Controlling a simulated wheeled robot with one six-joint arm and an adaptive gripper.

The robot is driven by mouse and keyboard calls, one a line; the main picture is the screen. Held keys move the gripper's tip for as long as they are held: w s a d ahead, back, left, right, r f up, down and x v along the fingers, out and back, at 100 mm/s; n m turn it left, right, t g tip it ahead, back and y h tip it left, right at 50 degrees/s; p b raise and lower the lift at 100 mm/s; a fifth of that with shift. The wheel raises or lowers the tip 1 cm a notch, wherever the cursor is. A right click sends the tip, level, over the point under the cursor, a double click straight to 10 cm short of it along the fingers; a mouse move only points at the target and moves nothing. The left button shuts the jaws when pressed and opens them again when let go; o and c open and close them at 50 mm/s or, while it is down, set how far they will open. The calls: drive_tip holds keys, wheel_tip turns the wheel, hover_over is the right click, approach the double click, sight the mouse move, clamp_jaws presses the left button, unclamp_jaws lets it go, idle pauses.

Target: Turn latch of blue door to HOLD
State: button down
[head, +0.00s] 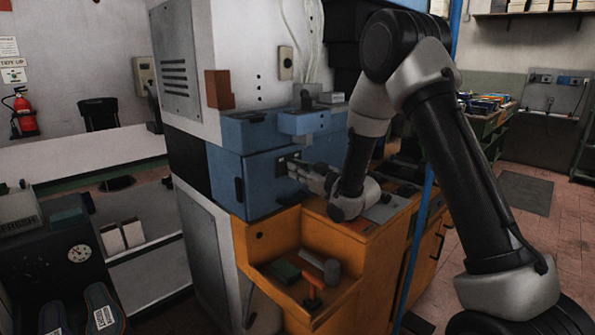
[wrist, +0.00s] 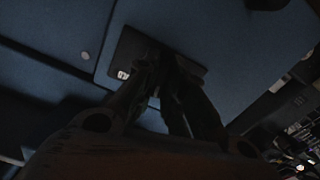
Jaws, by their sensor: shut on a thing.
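The blue door (head: 262,183) is the front panel of the press, and it looks closed in the head view. Its blue surface also fills much of the wrist view (wrist: 225,50). The latch sits on a dark plate (wrist: 132,48) on that door, with a small pale mark showing beside my fingers. My gripper (head: 290,168) reaches the plate from the right, and its fingers (wrist: 168,75) are shut on the latch. The fingers hide most of the latch, so I cannot read its position.
Below the door, an orange cabinet has a tray (head: 262,277) holding a hammer (head: 318,264), an orange-handled tool (head: 311,291) and a green block (head: 284,272). A dark vertical handle (head: 239,190) is at the door's left. A blue post (head: 424,215) stands right of the press, near my arm.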

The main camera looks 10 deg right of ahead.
drive_tip(key=m, duration=1.1)
drive_tip(key=shift+m, duration=0.3)
idle(0.4)
drive_tip(key=c, duration=1.5)
unclamp_jaws()
drive_tip(key=v, duration=1.2)
